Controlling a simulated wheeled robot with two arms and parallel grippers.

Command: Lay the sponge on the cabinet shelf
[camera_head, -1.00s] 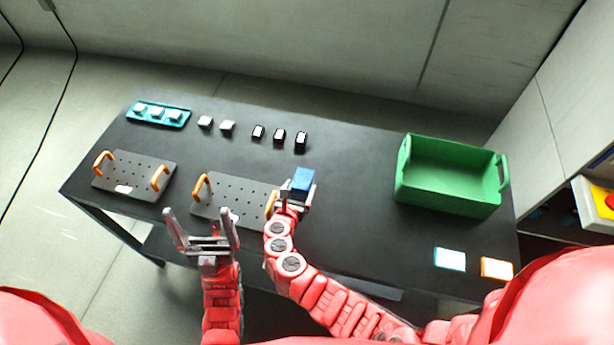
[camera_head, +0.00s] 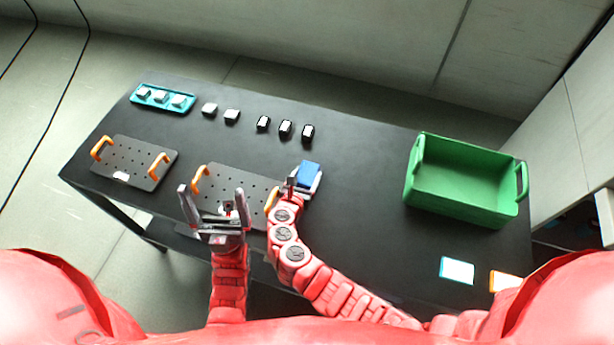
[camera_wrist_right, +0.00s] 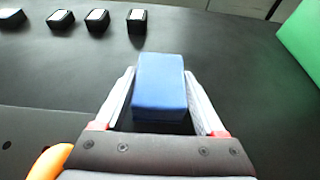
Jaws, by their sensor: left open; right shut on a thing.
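The sponge (camera_head: 311,174) is a blue block. My right gripper (camera_head: 306,180) is shut on it above the black table, close to the right end of a perforated plate. In the right wrist view the sponge (camera_wrist_right: 160,85) sits between the two fingers of my right gripper (camera_wrist_right: 163,98). My left gripper (camera_head: 213,203) is open and empty, over the front edge of the table by the perforated plate. A pale cabinet (camera_head: 580,125) stands at the far right; its shelf cannot be made out clearly.
The black table (camera_head: 350,225) carries a green crate (camera_head: 461,212) at right, two perforated plates (camera_head: 133,160) with orange handles, a teal tray (camera_head: 150,103) of white blocks, and several small loose blocks (camera_head: 285,129). White-topped pads (camera_head: 457,270) lie at front right. The table's middle is clear.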

